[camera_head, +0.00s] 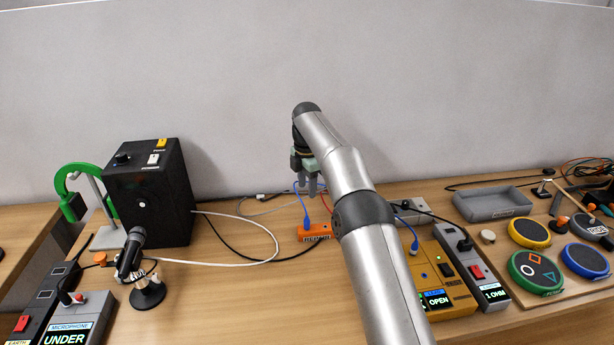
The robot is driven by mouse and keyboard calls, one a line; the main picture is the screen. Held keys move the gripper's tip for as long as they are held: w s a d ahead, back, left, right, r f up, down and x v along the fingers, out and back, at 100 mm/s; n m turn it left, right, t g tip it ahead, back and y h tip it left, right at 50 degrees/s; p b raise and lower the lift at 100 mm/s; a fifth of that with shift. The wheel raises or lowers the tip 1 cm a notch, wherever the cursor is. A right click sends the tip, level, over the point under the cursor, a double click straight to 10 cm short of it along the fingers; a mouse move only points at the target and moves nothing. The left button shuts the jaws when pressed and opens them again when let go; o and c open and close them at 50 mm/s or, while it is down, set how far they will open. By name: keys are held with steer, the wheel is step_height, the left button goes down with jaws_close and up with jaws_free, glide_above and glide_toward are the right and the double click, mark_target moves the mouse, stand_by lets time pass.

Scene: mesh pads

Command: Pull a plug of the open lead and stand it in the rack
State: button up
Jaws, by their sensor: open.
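A yellow box (449,282) right of my arm has a display reading "OPEN". The block's lettering is too small to read, and I cannot tell which thing is the rack. My gripper (312,192) is open, fingers pointing down, above and near the orange block and its plug. Whether it touches the lead is unclear. My arm hides part of the leads.
A grey box (475,270) reading "1 OHM" stands beside the yellow one. A grey tray (493,203) and coloured round pads (535,272) lie right. A black speaker box (150,195) and a microphone (131,252) stand left. Cables cross the table, whose front middle is clear.

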step_height(320, 180, up, 3)
steer(key=shift+p, duration=0.4)
